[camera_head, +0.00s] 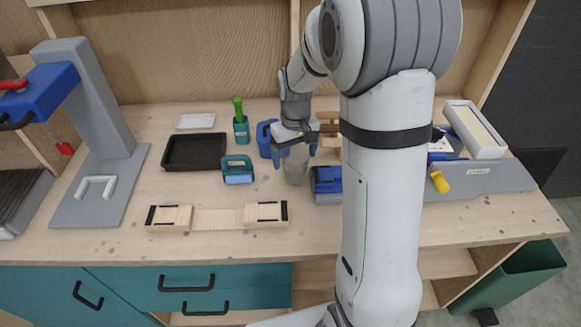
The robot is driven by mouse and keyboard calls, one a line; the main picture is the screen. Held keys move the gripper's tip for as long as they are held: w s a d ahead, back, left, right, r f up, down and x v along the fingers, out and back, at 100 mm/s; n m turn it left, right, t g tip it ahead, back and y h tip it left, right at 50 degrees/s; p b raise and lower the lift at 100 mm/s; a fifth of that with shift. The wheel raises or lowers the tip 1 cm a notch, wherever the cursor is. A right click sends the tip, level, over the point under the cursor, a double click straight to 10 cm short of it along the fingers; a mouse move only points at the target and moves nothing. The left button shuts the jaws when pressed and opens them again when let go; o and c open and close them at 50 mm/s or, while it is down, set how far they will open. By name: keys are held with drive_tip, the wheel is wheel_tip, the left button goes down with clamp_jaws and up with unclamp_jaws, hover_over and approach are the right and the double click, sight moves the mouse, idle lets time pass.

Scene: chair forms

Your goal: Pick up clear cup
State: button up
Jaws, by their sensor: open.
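The clear cup (294,173) stands upright on the wooden workbench (170,228), near its middle. It looks greyish and see-through. My gripper (294,156) is right over the cup, pointing down, with its blue fingers spread at either side of the cup's upper part. The fingers are open. I cannot tell whether they touch the cup. The gripper hides part of the cup's rim.
A teal-handled tool (238,170) stands left of the cup, and a blue box (327,184) is close on its right. A black tray (194,152) and a wooden jig (217,216) lie to the left. A grey press (100,130) stands far left.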

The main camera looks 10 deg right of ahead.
drive_tip(key=shift+c, duration=0.6)
drive_tip(key=c, duration=0.7)
drive_tip(key=shift+c, duration=0.2)
